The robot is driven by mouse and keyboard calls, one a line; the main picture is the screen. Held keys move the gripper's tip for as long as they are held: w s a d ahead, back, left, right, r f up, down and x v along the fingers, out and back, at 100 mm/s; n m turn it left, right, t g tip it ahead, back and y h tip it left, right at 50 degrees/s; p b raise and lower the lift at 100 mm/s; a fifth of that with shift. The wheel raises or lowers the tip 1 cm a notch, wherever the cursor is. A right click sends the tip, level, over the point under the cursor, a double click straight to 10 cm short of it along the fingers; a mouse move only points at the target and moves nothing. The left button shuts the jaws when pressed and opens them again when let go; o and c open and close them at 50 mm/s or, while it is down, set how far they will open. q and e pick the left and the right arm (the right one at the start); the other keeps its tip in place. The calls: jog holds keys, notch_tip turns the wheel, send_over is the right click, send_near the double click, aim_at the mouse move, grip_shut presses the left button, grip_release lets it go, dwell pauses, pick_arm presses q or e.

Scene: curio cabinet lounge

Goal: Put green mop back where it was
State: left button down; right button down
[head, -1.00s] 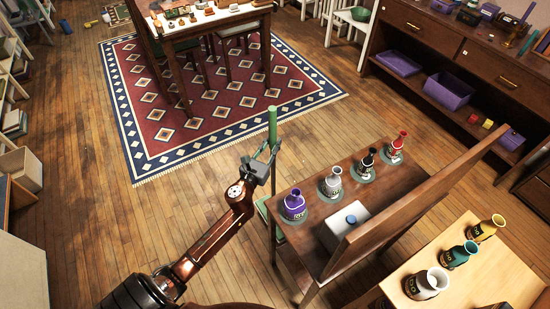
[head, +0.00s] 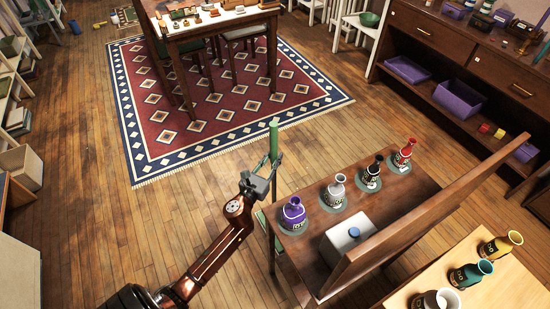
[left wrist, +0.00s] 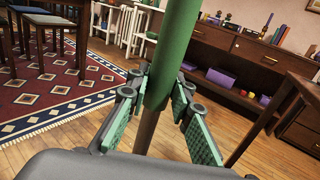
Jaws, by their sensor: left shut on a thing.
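The green mop shows as an upright pole with a green upper section (head: 273,140) and a darker shaft below. My left gripper (head: 264,177) is shut on the pole just below the green top, to the left of the bottle table. In the left wrist view the green pole (left wrist: 180,45) runs between the green-padded fingers of my left gripper (left wrist: 160,100), with the darker shaft below. The mop's head is not clearly visible in either view. My right gripper is not in view.
A brown table (head: 318,262) with several bottles and a white box (head: 350,240) stands close to the right of the pole. A lighter table (head: 500,275) with bottles is at lower right. A patterned rug (head: 150,170) lies under a table behind. Wooden floor (head: 120,235) at left is clear.

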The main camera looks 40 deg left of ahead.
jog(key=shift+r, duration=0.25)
pick_arm(q)
jog(key=c, duration=1.7)
grip_release()
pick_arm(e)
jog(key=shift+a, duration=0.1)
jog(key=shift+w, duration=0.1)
